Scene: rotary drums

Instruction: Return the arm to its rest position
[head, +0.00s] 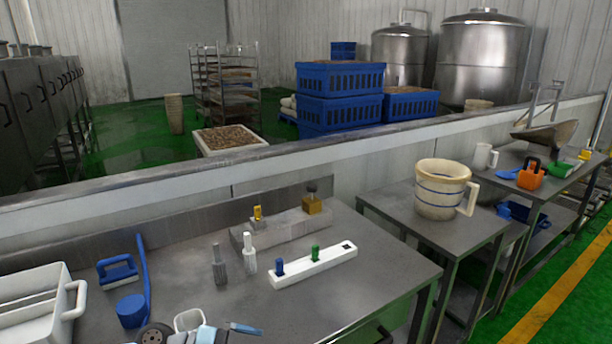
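Neither of my arms nor either gripper can be made out in the head view, so I cannot tell their pose or whether they hold anything. The nearest surface is a grey metal table (330,300). On it a white block strip (290,276) holds a blue peg (279,266) and a green peg (315,253). Two grey ribbed pegs stand upright behind the strip, a darker one (218,265) and a lighter one (249,255). A grey bar (290,231) at the back carries a yellow piece (257,213) and a brass-coloured block (313,204).
A second table (467,227) at right bears a beige jug (440,190). A low wall (290,165) runs behind.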

